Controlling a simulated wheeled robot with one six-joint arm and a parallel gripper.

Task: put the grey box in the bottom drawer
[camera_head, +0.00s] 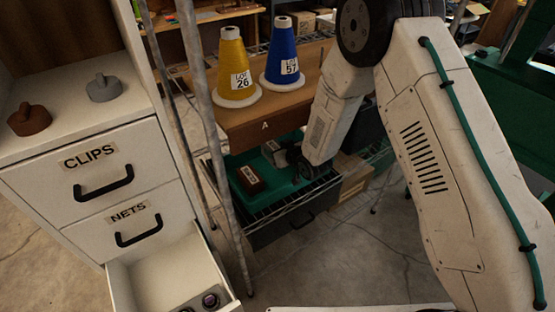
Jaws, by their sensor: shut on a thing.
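The grey box (272,152) is small and partly hidden, at the back of a green tray (250,198) on a low wire shelf. My gripper (289,158) is at its right side, reaching down from the upper right. It is shut on the grey box; its fingertips are mostly hidden. The lowest visible drawer (150,270) of the white cabinet, below the NETS drawer (128,216), is pulled open. Small dark round things (210,300) lie at its front end. Its front is cut off by the picture's lower edge.
A brown labelled box (249,179) sits on the tray. A wooden shelf (262,128) marked A overhangs it, bearing yellow (232,62) and blue (282,55) cones. Grey metal posts (205,110) stand between cabinet and shelf. A dark drawer (292,222) is beneath the tray.

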